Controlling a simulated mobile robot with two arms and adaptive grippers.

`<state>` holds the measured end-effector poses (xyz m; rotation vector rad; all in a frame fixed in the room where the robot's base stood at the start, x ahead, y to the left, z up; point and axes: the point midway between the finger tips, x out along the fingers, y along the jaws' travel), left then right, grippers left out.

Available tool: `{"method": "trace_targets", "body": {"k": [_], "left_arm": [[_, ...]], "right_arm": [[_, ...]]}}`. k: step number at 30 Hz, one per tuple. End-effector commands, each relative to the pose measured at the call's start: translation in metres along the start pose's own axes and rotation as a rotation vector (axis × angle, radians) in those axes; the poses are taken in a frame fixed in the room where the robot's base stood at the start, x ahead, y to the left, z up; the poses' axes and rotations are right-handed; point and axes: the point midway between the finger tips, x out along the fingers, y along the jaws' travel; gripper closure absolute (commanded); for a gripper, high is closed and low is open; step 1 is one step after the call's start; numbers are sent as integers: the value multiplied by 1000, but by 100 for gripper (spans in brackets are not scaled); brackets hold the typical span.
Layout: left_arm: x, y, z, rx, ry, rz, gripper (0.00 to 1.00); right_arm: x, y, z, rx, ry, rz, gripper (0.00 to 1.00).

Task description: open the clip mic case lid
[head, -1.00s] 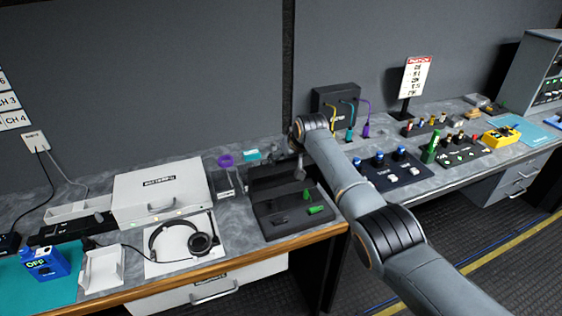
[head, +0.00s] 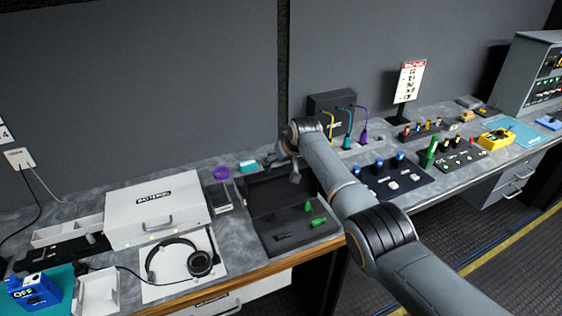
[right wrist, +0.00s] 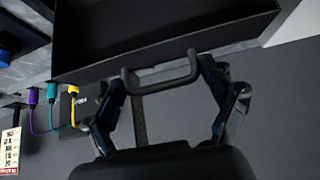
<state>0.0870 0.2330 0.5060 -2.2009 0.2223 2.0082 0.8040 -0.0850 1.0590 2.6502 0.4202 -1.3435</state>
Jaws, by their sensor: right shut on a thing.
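The clip mic case is a black case at the front edge of the left counter, and its base (head: 292,241) lies flat with two green pieces (head: 318,222) in dark foam. Its black lid (head: 262,195) is raised at the back, showing its inside. In the head view my right gripper (head: 295,172) is at the lid's upper right, partly hidden by my own wrist. In the right wrist view the black handle (right wrist: 158,84) crosses between the fingers of my right gripper (right wrist: 165,88), which is shut on it. My left gripper is not in view.
A white case (head: 155,210) and headphones (head: 180,260) are left of the mic case. A purple roll (head: 222,173) and a teal box (head: 248,165) sit behind it. A cable box (head: 333,108) and button panels (head: 392,180) are on the right counter.

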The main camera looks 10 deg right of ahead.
Motion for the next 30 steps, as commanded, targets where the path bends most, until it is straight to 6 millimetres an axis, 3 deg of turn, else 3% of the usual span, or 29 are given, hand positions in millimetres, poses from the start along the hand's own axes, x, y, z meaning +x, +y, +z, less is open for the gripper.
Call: {"method": "trace_targets", "body": {"k": [1, 4, 5, 7, 20, 30], "left_arm": [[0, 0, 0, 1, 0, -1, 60], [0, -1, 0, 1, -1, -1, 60], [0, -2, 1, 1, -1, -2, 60], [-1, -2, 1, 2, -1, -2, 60], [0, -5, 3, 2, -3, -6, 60], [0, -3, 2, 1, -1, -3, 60]], "right_arm": [[-5, 0, -9, -2, 20, 1, 73], [-5, 0, -9, -2, 21, 1, 73], [-5, 0, -9, -2, 21, 1, 14], [-5, 0, -9, -2, 20, 1, 0], [-3, 0, -3, -1, 7, 0, 0], [-27, 0, -2, -1, 9, 1, 0]]}}
